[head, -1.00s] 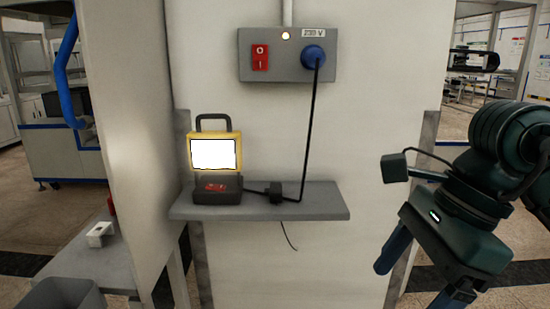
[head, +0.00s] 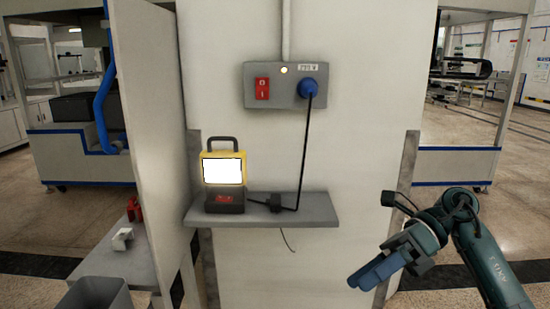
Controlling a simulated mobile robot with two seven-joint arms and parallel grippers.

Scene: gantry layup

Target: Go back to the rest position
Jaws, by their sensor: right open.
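My right gripper (head: 368,274) is at the lower right of the head view, at the end of my dark green arm. Its blue fingers point down and to the left, in front of the right edge of the white wall panel. It is open and I see nothing held in it. It is apart from the grey shelf (head: 310,212), below and to the right of it. My left gripper is not in view.
A yellow work lamp (head: 224,168) glows on the shelf. Its black cable runs to a blue plug (head: 308,88) in the grey switch box (head: 270,86). At left are a bench (head: 110,262) and a grey bin (head: 98,297). Open floor lies at right.

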